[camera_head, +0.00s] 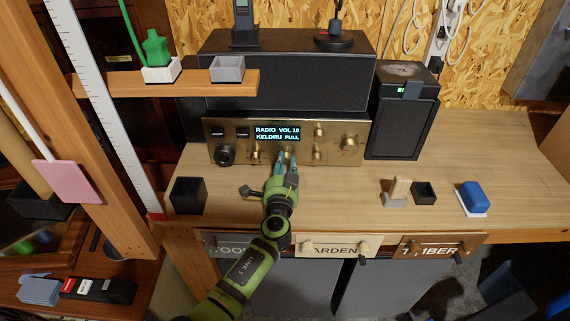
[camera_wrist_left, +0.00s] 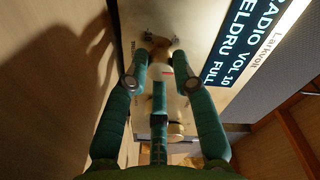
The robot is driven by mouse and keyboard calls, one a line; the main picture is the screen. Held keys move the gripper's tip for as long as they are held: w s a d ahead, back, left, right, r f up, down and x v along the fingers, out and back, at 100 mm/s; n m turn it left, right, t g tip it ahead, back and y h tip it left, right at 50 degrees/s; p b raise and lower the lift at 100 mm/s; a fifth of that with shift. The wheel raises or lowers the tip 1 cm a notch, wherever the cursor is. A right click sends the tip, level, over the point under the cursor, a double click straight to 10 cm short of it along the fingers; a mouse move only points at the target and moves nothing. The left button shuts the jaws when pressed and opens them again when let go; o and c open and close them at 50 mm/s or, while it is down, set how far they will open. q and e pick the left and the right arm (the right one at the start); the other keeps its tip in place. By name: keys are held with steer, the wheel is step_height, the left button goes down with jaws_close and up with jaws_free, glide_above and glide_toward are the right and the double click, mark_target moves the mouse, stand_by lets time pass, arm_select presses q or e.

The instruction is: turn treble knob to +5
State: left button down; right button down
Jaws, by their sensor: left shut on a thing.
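The receiver (camera_head: 215,129) has a brass front panel, and its display (camera_head: 278,132) reads "RADIO VOL 10 KELDRU FULL". My left gripper (camera_head: 286,156) is at the panel just below the display. In the left wrist view its teal fingers (camera_wrist_left: 155,80) stand on both sides of a small brass knob (camera_wrist_left: 158,62) and are shut on it. Another brass knob (camera_wrist_left: 177,131) is close by. Knob labels are too small to read, so I cannot tell the treble setting. My right gripper is not in view.
Other knobs flank the held one: one at left (camera_head: 255,151), one at right (camera_head: 317,153) and a large one (camera_head: 349,143). A black speaker (camera_head: 402,120) stands right of the receiver. A black box (camera_head: 188,195) and blue block (camera_head: 473,196) are on the bench.

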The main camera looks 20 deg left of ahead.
arm_select(q)
steer(key=shift+d+r+m, duration=0.15)
steer(key=shift+m, duration=0.25)
steer(key=m, duration=0.4)
steer(key=shift+w+r+m, duration=0.1)
steer(key=shift+m, duration=0.2)
steer(key=m+p, duration=0.1)
steer(key=m, duration=0.3)
steer(key=shift+m+g+p, duration=0.3)
steer(key=shift+m+g, duration=0.1)
steer(key=shift+m, duration=0.5)
steer(key=c, duration=1)
jaws_free()
steer(key=shift+d+f, duration=0.1)
steer(key=shift+f, duration=0.1)
